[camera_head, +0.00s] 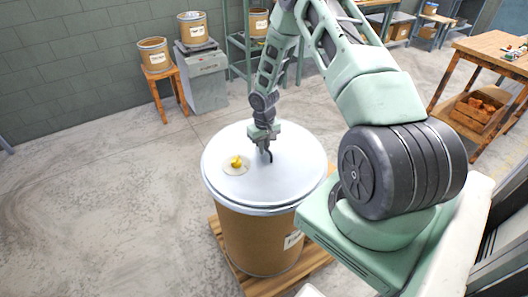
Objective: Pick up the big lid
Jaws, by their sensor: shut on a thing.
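The big lid (222,188) is a pale grey disc in the camera_head view. It sits on top of a large brown drum (250,237), and its rim appears level with the drum's top. A yellow knob on a small cream disc (236,164) lies on the left part of the lid. My gripper (266,153) points down over the lid, right of the yellow knob and near the lid's middle. Its fingers look closed at the lid's surface. What they hold is small and partly hidden, seemingly a dark handle on the lid.
The drum stands on a wooden pallet (222,252). A small drum (154,54) on a wooden stool and another on a grey cabinet (203,78) stand behind. A wooden table (495,52) is at the right. Floor left of the drum is clear.

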